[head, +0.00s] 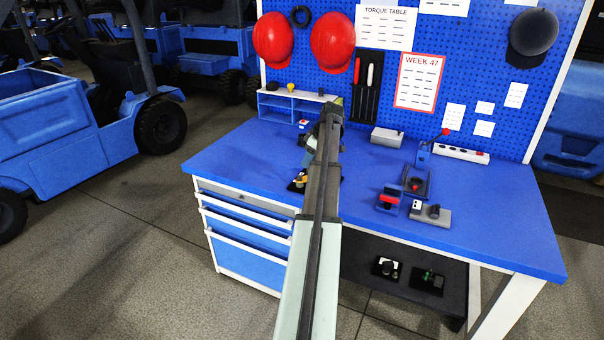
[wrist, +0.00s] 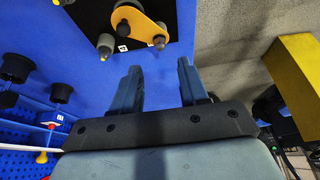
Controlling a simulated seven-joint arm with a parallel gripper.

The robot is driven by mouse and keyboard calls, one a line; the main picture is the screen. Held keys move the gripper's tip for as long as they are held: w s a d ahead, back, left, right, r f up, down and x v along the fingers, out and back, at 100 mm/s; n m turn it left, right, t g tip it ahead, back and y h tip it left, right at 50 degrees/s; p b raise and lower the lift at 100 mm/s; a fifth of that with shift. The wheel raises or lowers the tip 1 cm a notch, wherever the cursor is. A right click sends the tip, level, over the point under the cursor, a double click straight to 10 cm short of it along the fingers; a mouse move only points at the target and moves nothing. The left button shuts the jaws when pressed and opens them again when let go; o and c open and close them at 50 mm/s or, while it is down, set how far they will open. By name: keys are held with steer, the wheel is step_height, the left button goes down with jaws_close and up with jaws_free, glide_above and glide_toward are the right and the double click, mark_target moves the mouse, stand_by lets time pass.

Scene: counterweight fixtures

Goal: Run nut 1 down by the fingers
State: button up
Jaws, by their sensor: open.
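A fixture with a yellow plate (wrist: 142,27) on a black base (wrist: 88,20) shows at the top of the wrist view. Several round grey and dark parts sit on the plate; I cannot tell which is nut 1. In the head view the fixture's yellow part (head: 299,178) shows at the bench's left front, partly hidden by my arm. My gripper (wrist: 158,88) is open, with nothing between its two blue fingers. The fingers are apart from the yellow plate, which lies beyond their tips. In the head view my arm covers most of the gripper.
The blue bench (head: 480,210) carries a red-handled fixture (head: 416,182), a grey block with a dark knob (head: 431,212), a grey box (head: 387,137) and a power strip (head: 461,153). A blue shelf unit (head: 290,106) stands at the back left. The right front of the bench is clear.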

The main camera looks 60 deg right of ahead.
mark_target(302, 180)
steer(key=x, duration=0.8)
jaws_close()
stand_by(0.4)
